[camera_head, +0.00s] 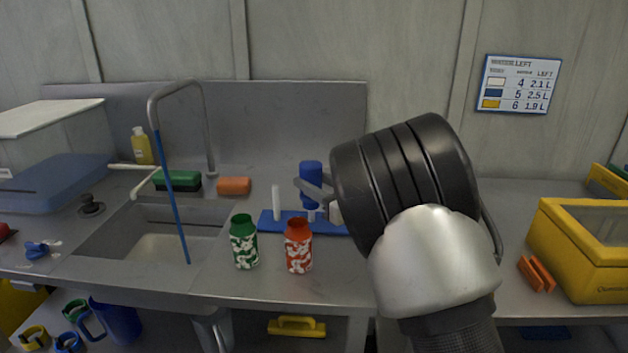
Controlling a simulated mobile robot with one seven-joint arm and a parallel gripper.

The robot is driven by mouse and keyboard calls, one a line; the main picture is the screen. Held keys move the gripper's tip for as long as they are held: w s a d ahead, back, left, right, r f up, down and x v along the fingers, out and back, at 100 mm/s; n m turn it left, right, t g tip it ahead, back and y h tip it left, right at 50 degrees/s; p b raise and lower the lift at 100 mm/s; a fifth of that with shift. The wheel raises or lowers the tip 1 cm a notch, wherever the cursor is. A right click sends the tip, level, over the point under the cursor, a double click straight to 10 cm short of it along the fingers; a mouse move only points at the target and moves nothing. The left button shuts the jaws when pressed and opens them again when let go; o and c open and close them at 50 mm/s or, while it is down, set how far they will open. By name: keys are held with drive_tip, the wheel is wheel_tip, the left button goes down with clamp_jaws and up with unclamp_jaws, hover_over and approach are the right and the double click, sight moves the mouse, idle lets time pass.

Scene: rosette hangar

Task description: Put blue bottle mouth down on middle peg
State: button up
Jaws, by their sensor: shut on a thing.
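The blue bottle (311,171) is upright in my gripper (313,190), over the blue peg base (268,222) at the back of the counter. The grey fingers are shut on it, and my dark wrist covers the right side of the view. A white peg (276,203) stands bare at the left of the base. A white piece shows just under the bottle; I cannot tell whether it is the middle peg or part of the bottle. The right part of the base is hidden behind my arm. I cannot make out the bottle's mouth or whether it touches a peg.
A green patterned bottle (244,243) and a red patterned bottle (298,247) stand in front of the base. A sink (125,232) with a tall tap and blue tube lies to the left. An orange sponge (234,186) lies behind. A yellow case (585,245) stands at right.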

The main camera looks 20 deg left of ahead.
drive_tip(key=shift+f+b, duration=1.7)
drive_tip(key=shift+b, duration=0.1)
drive_tip(key=shift+f+b, duration=0.55)
drive_tip(key=shift+f, duration=0.1)
drive_tip(key=o, duration=1)
drive_tip(key=p+v, duration=0.1)
drive_tip(key=v, duration=1.6)
drive_tip(key=shift+s+d, duration=0.15)
